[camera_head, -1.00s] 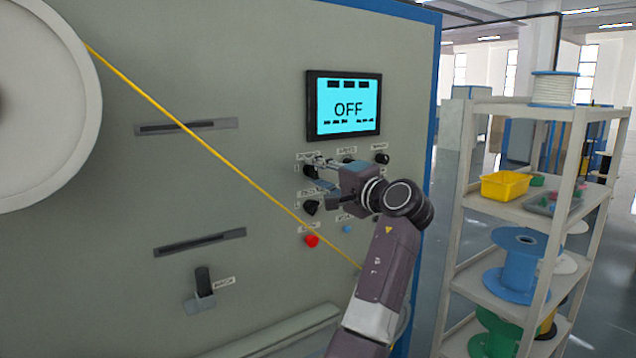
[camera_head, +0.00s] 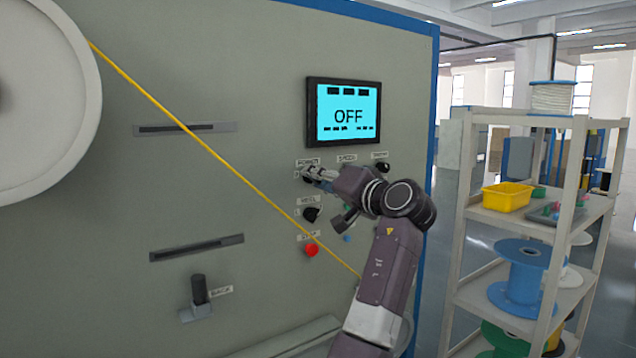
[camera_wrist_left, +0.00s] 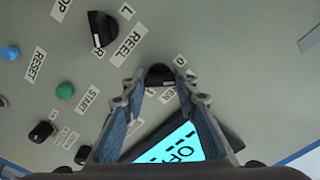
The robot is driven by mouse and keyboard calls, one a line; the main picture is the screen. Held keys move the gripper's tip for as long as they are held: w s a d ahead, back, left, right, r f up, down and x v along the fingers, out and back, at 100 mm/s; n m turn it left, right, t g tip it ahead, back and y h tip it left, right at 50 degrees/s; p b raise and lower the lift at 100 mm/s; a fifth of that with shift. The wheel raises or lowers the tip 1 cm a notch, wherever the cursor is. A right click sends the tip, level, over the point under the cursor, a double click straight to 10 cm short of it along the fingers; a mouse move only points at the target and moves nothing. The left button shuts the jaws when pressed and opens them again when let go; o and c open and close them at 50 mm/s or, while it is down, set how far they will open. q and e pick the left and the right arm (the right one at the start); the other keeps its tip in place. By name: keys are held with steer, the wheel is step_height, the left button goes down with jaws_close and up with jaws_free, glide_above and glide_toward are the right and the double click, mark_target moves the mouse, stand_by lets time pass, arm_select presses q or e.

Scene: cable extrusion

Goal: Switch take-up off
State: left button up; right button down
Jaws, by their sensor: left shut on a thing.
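The grey machine panel (camera_head: 240,100) fills the left and middle of the head view. Its screen (camera_head: 347,112) is lit cyan and reads OFF. My left gripper (camera_head: 316,174) is at the black upper-left knob (camera_head: 307,173) under the screen. The label above that knob is small and seems to read POWER. In the left wrist view the fingertips (camera_wrist_left: 160,86) are closed on either side of this black knob (camera_wrist_left: 160,74), which they partly cover. My right gripper is not in view.
The black REEL knob (camera_head: 311,214) and a red button (camera_head: 312,250) sit below. A green START button (camera_wrist_left: 65,91) shows in the wrist view. A yellow cable (camera_head: 200,142) runs diagonally across the panel. A shelf (camera_head: 462,210) with spools stands at right.

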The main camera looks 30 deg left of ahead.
arm_select(q)
steer(key=shift+f, duration=0.15)
steer(key=o, duration=1.2)
steer(key=shift+c, duration=0.2)
steer(key=shift+d, duration=0.15)
steer(key=v, duration=1.1)
steer(key=shift+s+d, duration=0.15)
steer(key=shift+d, duration=0.25)
